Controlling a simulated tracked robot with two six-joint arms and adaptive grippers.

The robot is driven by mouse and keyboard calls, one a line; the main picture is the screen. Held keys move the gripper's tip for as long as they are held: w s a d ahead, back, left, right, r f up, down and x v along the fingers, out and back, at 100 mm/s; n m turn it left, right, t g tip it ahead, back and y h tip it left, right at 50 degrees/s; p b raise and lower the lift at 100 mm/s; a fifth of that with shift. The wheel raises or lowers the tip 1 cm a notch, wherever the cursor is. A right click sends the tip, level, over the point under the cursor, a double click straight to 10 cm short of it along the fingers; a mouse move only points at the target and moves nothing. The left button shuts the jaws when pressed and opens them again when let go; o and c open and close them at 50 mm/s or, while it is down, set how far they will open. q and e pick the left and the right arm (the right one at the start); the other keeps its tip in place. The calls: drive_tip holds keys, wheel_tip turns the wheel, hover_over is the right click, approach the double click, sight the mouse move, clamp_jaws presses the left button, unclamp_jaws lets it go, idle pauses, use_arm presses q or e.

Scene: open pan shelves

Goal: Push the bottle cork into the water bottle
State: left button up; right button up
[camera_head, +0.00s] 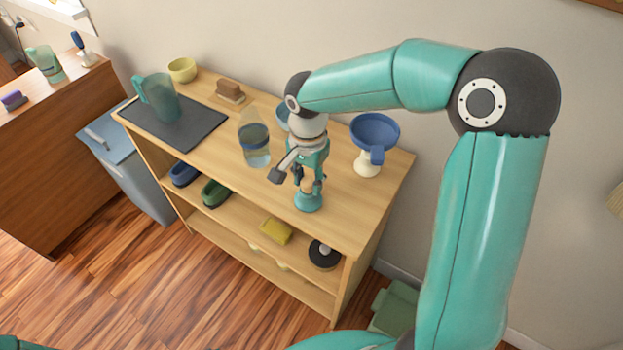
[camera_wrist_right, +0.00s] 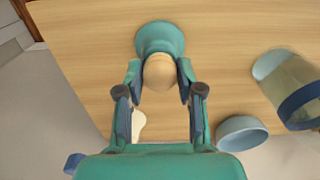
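The clear water bottle (camera_head: 257,158) with a blue band stands upright on the shelf top; the right wrist view shows part of it (camera_wrist_right: 302,103) at the right edge. A piece with a wide teal base (camera_head: 308,202) and a rounded tan top stands to its right. It shows in the wrist view too (camera_wrist_right: 160,38); I cannot tell if it is the cork. My right gripper (camera_head: 306,184) is just above it. In the wrist view the open fingers (camera_wrist_right: 161,80) are on either side of the tan top, with slight gaps. My left gripper is out of view.
A light blue bowl (camera_wrist_right: 241,133) is behind the gripper. A blue funnel on a white stand (camera_head: 375,135) is to the right. A dark mat (camera_head: 200,135) bears a teal pitcher (camera_head: 160,100). A brown brush (camera_head: 230,91) and yellow bowl (camera_head: 182,69) are behind.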

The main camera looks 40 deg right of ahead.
sight(309, 181)
clamp_jaws()
drive_tip(key=shift+s+r, duration=0.15)
drive_tip(key=shift+r, duration=0.2)
idle(0.4)
drive_tip(key=shift+r+p, duration=0.15)
drive_tip(key=shift+p, duration=0.2)
drive_tip(key=shift+r+p, duration=1.9)
drive_tip(key=shift+r, duration=0.75)
